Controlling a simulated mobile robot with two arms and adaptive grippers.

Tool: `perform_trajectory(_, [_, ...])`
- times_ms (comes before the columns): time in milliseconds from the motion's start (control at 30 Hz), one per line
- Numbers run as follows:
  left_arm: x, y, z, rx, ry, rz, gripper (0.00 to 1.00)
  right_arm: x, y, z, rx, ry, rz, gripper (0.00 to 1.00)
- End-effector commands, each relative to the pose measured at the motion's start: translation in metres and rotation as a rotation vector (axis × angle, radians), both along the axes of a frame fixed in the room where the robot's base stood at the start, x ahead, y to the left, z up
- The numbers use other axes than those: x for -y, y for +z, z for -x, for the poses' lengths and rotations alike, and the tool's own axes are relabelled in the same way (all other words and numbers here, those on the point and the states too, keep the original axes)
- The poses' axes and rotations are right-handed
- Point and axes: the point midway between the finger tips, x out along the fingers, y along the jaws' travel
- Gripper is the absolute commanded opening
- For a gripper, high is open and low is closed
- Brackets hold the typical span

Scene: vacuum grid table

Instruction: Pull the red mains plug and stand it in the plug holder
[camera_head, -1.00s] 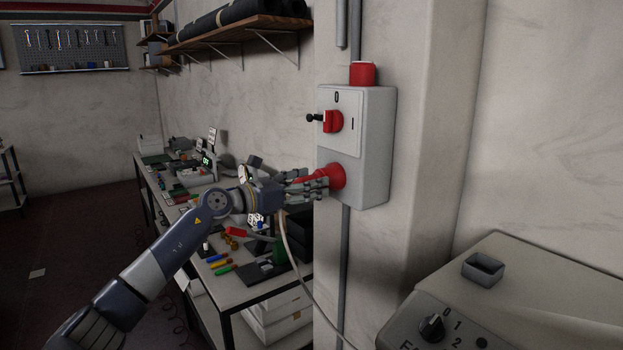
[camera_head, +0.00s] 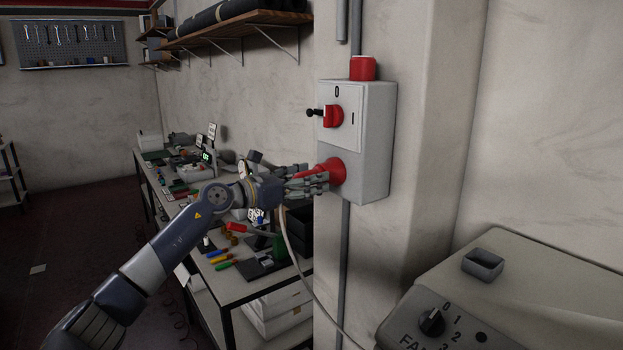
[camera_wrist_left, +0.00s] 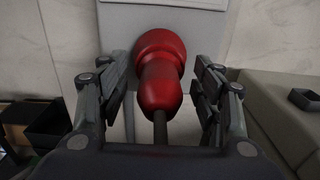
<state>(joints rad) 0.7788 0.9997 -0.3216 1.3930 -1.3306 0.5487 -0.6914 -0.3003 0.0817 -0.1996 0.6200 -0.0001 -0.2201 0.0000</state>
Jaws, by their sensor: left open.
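The red mains plug (camera_head: 318,170) sits in the red socket (camera_head: 335,171) on the lower part of the grey switch box (camera_head: 376,140). My left gripper (camera_head: 314,181) is at the plug. In the left wrist view the gripper's fingers (camera_wrist_left: 160,95) stand open on both sides of the red plug (camera_wrist_left: 160,88), with gaps showing between them and it. The plug's dark cable (camera_wrist_left: 160,128) runs back toward the palm. The plug holder is probably the small grey open box (camera_head: 483,264) on the cabinet at right; it looks empty. My right gripper is not in view.
The switch box has a red rotary switch (camera_head: 333,116) and a red part (camera_head: 362,68) on top. A pale cable (camera_head: 295,250) hangs below my gripper. A cluttered workbench (camera_head: 235,287) stands behind my left arm. The cabinet top (camera_head: 540,275) around the small box is clear.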

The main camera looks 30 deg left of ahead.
Motion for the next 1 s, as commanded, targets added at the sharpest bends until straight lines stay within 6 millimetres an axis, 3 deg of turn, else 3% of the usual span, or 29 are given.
perform_trajectory(167, [0.000, 0.000, 0.000, 0.000, 0.000, 0.000, 0.58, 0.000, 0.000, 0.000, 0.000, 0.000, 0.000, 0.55])
perform_trajectory(400, [0.000, 0.000, 0.000, 0.000, 0.000, 0.000, 0.03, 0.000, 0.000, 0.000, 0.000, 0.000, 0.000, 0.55])
perform_trajectory(433, [0.000, 0.000, 0.000, 0.000, 0.000, 0.000, 0.00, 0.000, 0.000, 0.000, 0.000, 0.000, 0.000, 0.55])
perform_trajectory(1000, [-0.007, -0.001, 0.017, 0.001, 0.001, -0.001, 0.00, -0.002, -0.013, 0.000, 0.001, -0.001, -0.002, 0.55])
